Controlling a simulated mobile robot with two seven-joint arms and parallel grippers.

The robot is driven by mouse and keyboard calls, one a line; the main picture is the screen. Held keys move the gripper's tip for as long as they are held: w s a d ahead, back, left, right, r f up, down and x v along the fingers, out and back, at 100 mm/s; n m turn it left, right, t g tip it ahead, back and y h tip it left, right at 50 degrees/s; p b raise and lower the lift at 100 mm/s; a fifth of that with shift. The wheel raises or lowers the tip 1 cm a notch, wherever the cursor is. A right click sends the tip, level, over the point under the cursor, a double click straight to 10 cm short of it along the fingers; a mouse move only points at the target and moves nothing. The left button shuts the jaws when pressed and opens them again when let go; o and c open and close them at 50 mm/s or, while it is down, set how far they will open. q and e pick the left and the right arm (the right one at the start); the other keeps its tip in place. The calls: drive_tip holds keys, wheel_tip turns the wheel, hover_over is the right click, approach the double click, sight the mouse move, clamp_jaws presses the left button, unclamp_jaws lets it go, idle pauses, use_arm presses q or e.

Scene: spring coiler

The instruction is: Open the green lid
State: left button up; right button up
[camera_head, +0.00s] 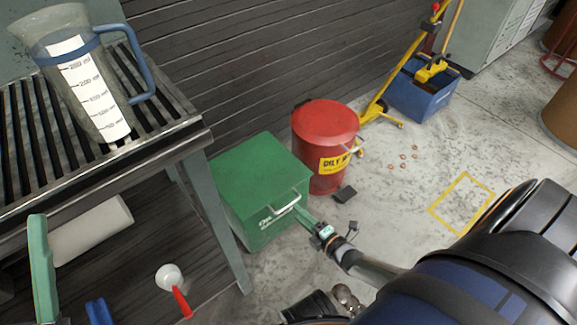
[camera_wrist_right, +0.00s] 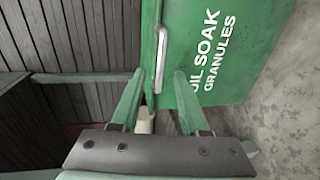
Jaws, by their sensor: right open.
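The green box (camera_head: 262,225), marked as oil soak granules, stands on the floor with its green lid (camera_head: 258,172) shut. A pale bar handle (camera_head: 283,208) is on its front near the lid edge. My right gripper (camera_head: 307,218) is open at the front of the box, close to the handle. In the right wrist view the handle (camera_wrist_right: 161,58) lies just beyond the two green fingers of the gripper (camera_wrist_right: 157,88); contact cannot be told. An upright green piece at the left edge of the head view looks like a finger of my left gripper (camera_head: 42,268); its jaw is unclear.
A slatted bench (camera_head: 165,140) with a measuring jug (camera_head: 85,80) stands at left, with a white-and-red scoop (camera_head: 170,278) below. A red waste can (camera_head: 323,130) is close behind the box. Floor to the right is mostly clear.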

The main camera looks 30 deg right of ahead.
sight(289, 204)
use_arm(q)
drive_tip(key=shift+w+d+f+b, duration=0.1)
drive_tip(key=shift+d+f+b, duration=0.1)
drive_tip(key=shift+f+b, duration=1.25)
use_arm(e)
drive_tip(key=shift+p+x, duration=0.3)
drive_tip(key=shift+x, duration=2.8)
use_arm(q)
drive_tip(key=shift+f, duration=0.25)
use_arm(e)
drive_tip(key=shift+c, duration=0.2)
clamp_jaws()
drive_tip(key=shift+a, duration=0.1)
